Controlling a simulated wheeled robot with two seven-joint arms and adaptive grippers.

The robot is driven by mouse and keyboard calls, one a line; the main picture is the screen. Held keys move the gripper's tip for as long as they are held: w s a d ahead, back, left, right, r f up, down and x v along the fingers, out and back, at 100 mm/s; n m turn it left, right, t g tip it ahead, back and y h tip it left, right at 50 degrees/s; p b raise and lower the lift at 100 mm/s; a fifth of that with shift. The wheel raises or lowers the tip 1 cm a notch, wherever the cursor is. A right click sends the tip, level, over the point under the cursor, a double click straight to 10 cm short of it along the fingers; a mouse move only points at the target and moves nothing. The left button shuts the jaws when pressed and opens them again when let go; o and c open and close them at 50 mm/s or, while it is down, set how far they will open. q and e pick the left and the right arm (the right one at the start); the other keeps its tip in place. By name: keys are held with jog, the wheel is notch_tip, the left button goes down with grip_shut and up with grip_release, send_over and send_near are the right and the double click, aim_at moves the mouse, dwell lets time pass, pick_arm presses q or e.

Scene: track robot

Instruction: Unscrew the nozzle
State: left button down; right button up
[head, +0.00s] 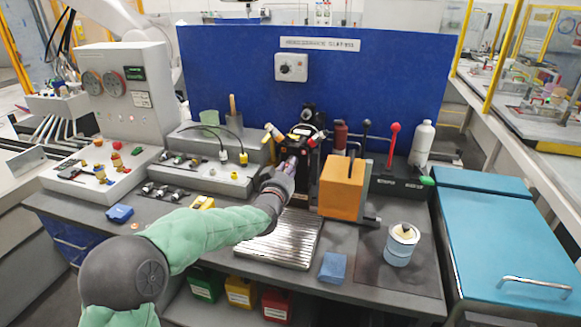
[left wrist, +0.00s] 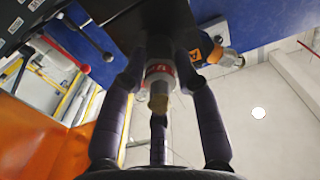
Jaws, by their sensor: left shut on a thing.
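My left gripper (head: 291,167) reaches from the left to the black machine (head: 306,138) in the middle of the bench. In the left wrist view its dark fingers (left wrist: 160,95) are shut around the nozzle (left wrist: 158,88), which has a white and red ring and a brass-coloured tip. The nozzle points toward the wrist camera from a dark body behind it. In the head view the nozzle is mostly hidden by the gripper. My right gripper is in neither view.
An orange block (head: 341,188) stands close right of the gripper. A ribbed metal plate (head: 281,238) lies below it. A blue-white can (head: 401,246) and a blue block (head: 333,267) are at the front right. Connectors and a grey box (head: 205,176) stand left.

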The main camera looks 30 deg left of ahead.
pick_arm(q)
jog(key=shift+n+b, duration=0.4)
jog(key=shift+n, duration=0.1)
jog(key=n, duration=0.4)
jog(key=c, duration=1.3)
grip_release()
jog(key=shift+n, duration=0.5)
jog(key=o, duration=0.5)
jog(key=shift+c, duration=0.2)
jog(key=v, duration=1.2)
